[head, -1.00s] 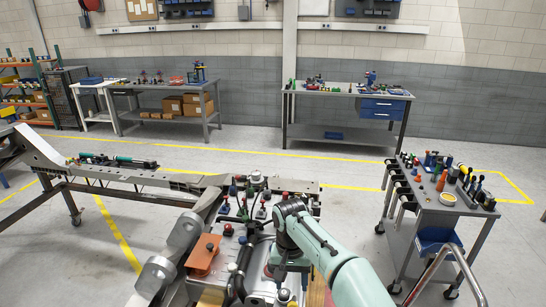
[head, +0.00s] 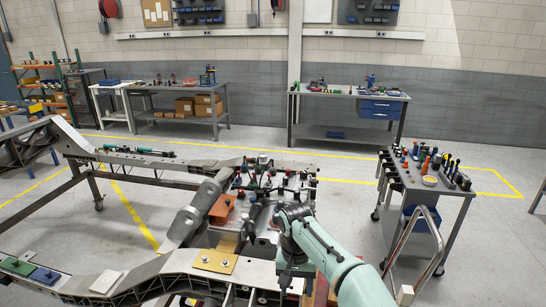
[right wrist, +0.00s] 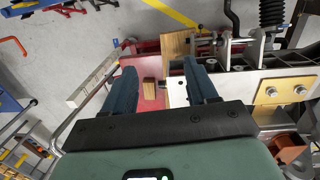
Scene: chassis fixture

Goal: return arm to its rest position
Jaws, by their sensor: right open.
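My right arm (head: 325,245), pale green, comes in from the lower right of the head view and bends downward over the near side of the chassis fixture (head: 180,272). Its gripper end is low in that view and hard to make out. In the right wrist view my right gripper (right wrist: 164,78) is open, its two dark fingers wide apart. Nothing is held between them. Behind the gap I see a red surface (right wrist: 138,78) and a small wooden block (right wrist: 150,88). My left gripper is not in view.
A tool cart (head: 440,190) with several tools stands at the right, with a tubular metal frame (head: 412,250) in front of it. Workbenches (head: 350,95) line the back wall. A tan plate with two bolts (head: 214,261) lies on the near rail. Open floor (head: 345,190) separates fixture and cart.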

